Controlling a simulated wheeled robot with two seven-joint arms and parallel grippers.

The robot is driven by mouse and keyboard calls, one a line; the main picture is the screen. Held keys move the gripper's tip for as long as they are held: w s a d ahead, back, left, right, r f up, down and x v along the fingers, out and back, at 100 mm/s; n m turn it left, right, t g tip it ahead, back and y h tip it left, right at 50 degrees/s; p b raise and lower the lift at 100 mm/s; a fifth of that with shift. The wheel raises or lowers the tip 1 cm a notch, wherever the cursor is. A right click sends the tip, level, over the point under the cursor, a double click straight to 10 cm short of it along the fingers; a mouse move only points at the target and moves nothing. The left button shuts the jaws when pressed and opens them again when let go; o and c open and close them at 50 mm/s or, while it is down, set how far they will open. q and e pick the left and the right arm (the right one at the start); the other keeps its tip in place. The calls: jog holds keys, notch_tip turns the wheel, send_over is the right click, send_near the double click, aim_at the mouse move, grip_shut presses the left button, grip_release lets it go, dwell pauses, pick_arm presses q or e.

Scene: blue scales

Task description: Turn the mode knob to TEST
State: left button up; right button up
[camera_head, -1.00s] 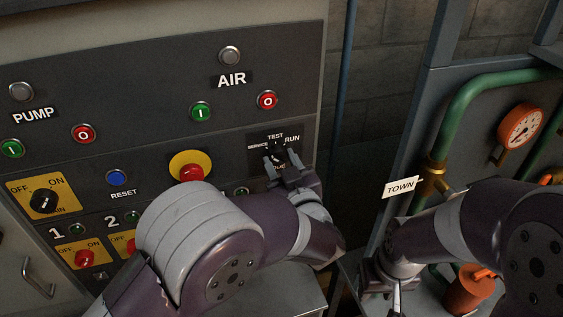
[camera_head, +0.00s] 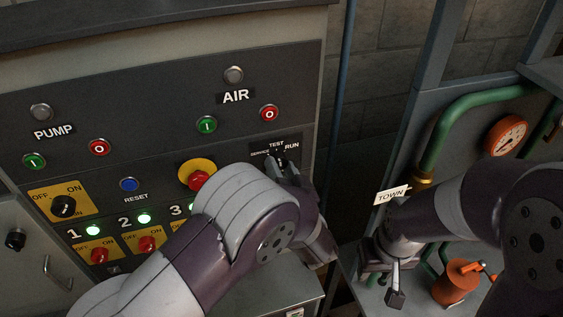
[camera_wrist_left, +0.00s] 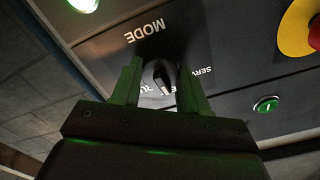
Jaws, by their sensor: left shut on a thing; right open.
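The black mode knob (camera_head: 278,160) sits on the dark panel under the labels SERVICE, TEST (camera_head: 276,145) and RUN (camera_head: 292,146) in the head view. My left gripper (camera_head: 283,168) is at the knob and shut on it. In the left wrist view the knob (camera_wrist_left: 160,73) lies between the two fingers of my left gripper (camera_wrist_left: 162,88), with the MODE label upside down beyond it. The fingers partly cover the labels, and I cannot tell exactly which mark the knob points to. My right gripper (camera_head: 396,290) is open and low, away from the panel.
A red emergency button on a yellow disc (camera_head: 197,178) is left of the knob, close to my left forearm. AIR and PUMP buttons are above and left. A TOWN tag (camera_head: 391,195), green pipe (camera_head: 452,113) and gauge (camera_head: 506,136) stand to the right.

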pick_arm(q)
jog(key=shift+r+m+p, duration=0.15)
jog(key=shift+m+p, duration=0.2)
jog(key=shift+m, duration=0.15)
jog(key=o, duration=1.1)
jog(key=shift+c, duration=0.2)
jog(key=shift+s+d+f, duration=0.15)
jog(key=shift+s+f, duration=0.05)
jog(key=b+v, duration=0.4)
jog(key=v, duration=0.8)
jog(key=shift+b, duration=0.4)
jog(key=shift+s+r, duration=0.15)
